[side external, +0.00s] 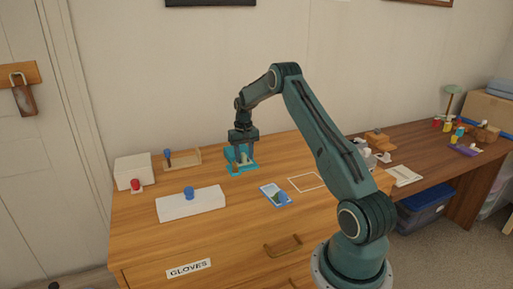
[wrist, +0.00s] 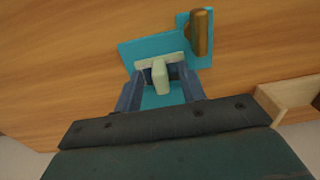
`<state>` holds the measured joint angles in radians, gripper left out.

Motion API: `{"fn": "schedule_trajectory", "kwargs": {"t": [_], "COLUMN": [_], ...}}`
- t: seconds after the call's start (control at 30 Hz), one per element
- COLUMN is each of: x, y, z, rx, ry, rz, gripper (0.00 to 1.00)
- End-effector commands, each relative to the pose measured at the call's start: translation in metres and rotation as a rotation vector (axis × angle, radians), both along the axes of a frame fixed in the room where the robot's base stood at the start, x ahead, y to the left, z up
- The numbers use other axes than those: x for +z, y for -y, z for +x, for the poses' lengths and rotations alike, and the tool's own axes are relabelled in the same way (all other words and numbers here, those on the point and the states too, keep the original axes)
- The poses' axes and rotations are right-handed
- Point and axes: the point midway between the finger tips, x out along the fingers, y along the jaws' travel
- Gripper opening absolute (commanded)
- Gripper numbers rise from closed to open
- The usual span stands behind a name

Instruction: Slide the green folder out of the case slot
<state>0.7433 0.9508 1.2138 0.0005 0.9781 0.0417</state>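A teal piece, seemingly the case (side external: 236,171), lies flat on the wooden desk near the back; it also shows in the wrist view (wrist: 148,47). A pale green piece with a raised tab (wrist: 160,76) sits on it, likely the green folder. My gripper (wrist: 163,68) points down over this piece, with one finger on each side of the tab and small gaps showing. The gripper (side external: 243,158) also shows low over the teal piece in the side view. The fingertips' contact and the slot itself are hidden.
A wooden tray (side external: 183,159), a white box (side external: 134,170), a white slab with a blue knob (side external: 200,204) and a blue card (side external: 270,192) are nearby. Bare desk lies in front.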

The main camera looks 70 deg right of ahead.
Motion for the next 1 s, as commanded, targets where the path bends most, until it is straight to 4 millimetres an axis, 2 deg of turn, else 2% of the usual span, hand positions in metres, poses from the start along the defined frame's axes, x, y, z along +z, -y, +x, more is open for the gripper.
{"fn": "schedule_trajectory", "kwargs": {"t": [0.4, 0.43, 0.63, 1.0], "x": [-0.0065, -0.0064, -0.0063, -0.0057], "y": [0.0001, 0.0001, 0.0001, -0.0019], "z": [0.0001, 0.0001, 0.0001, -0.0019], "rx": [0.000, 0.000, 0.000, 0.000], "ry": [0.001, 0.001, 0.001, 0.001], "rz": [-0.001, -0.001, -0.001, -0.001], "gripper": [0.40, 0.38, 0.00, 0.00]}}
